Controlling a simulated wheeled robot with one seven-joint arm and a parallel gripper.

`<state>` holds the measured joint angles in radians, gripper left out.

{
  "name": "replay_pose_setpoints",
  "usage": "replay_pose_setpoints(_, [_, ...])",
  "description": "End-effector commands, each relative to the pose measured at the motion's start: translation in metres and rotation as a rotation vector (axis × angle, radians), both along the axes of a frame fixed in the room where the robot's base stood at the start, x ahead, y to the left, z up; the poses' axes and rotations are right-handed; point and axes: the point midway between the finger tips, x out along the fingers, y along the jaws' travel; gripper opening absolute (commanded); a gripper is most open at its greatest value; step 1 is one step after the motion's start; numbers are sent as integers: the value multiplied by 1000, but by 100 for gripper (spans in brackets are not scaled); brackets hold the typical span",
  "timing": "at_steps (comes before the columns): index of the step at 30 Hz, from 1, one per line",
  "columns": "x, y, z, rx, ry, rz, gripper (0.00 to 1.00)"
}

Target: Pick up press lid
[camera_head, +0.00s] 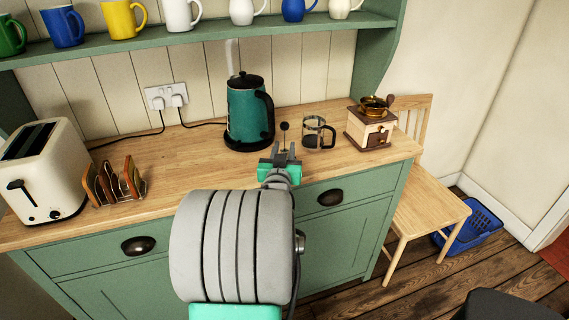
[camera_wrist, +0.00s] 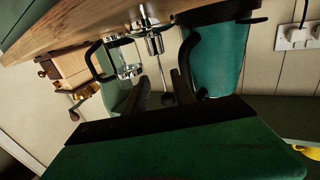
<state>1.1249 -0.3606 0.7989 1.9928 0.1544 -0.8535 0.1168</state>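The press lid (camera_head: 284,128) stands on the worktop in front of the kettle, its thin rod and dark knob pointing up. In the wrist view, where the scene appears roughly upside down, its metal part (camera_wrist: 154,43) is near the worktop and its rod runs down the picture between my fingers. My gripper (camera_head: 281,160) is open, its two dark fingers (camera_wrist: 163,85) apart. I cannot tell whether they touch the rod or knob. In the head view my gripper hides the lid's lower part. The glass press jug (camera_head: 318,133) with a dark handle stands just right of the lid.
The green kettle (camera_head: 248,112) stands close behind and left of the lid. A coffee grinder (camera_head: 370,126) is at the right end of the worktop (camera_head: 190,150). A toast rack (camera_head: 115,185) and cream toaster (camera_head: 42,170) are at left. A mug shelf (camera_head: 215,34) runs above.

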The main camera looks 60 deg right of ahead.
Motion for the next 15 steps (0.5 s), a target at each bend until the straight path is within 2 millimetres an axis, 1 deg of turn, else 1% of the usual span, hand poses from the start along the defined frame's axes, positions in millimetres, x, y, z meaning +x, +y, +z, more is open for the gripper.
replay_pose_setpoints(1, [1, -8, 1, -3, -1, -4, 30])
replay_pose_setpoints(5, [8, -24, 4, -1, 0, -2, 30])
replay_pose_setpoints(9, [18, -46, 12, -1, -1, 0, 30])
replay_pose_setpoints(12, [24, -61, 10, 0, 0, 0, 30])
replay_pose_setpoints(15, [27, -68, 10, 0, 1, 0, 30])
